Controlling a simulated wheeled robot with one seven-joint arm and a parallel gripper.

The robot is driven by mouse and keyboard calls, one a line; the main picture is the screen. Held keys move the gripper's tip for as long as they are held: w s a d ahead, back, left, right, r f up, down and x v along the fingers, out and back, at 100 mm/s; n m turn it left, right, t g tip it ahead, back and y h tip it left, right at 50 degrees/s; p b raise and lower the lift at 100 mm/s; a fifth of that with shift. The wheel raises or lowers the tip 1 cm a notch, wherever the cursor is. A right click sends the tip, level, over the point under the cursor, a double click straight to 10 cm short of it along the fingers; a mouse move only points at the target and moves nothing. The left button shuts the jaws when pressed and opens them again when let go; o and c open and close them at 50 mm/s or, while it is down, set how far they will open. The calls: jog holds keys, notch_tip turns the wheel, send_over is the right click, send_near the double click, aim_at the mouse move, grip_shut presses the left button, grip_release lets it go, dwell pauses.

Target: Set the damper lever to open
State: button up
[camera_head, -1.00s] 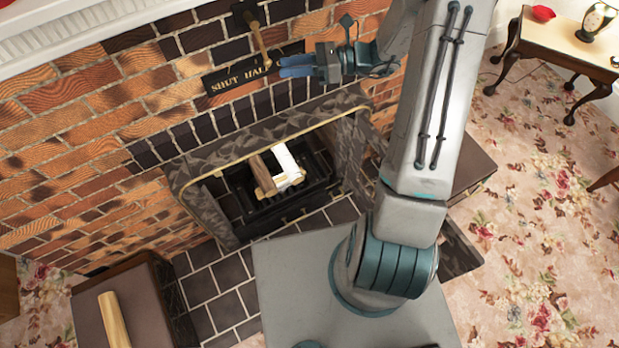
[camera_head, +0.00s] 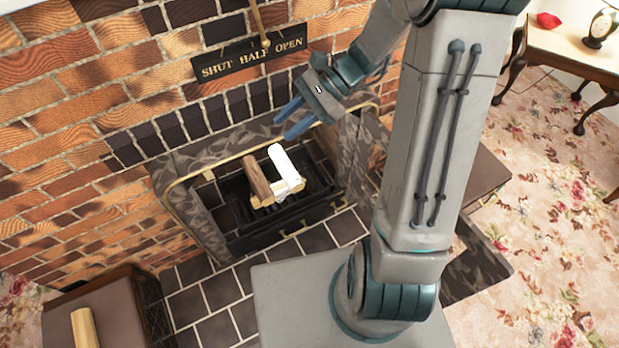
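The damper lever (camera_head: 258,25) is a thin brass rod hanging down the brick wall above the fireplace; its upper end is cut off by the frame's top edge. Its knobbed tip is at the upper edge of a black plate (camera_head: 225,69) lettered SHUT, HALF, OPEN. The tip is near the end of HALF, left of OPEN. My gripper (camera_head: 282,128) is below and right of the lever, in front of the fireplace's top edge. Its two blue fingers are apart with nothing between them. It does not touch the lever.
The fireplace surround (camera_head: 185,204) frames a grate (camera_head: 247,213) with logs. A dark box (camera_head: 119,308) with a wooden piece (camera_head: 84,328) stands at lower left. A side table (camera_head: 555,46) stands at upper right. Patterned carpet lies clear at right.

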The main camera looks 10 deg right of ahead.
jog(key=s+d+f+n+h+b, duration=0.2)
jog(key=s+f+n+h+b, duration=0.3)
jog(key=f+b, duration=0.4)
jog(key=shift+s+d+f+n, duration=0.15)
jog(key=shift+s+f+n, duration=0.1)
jog(key=shift+s+n, duration=0.2)
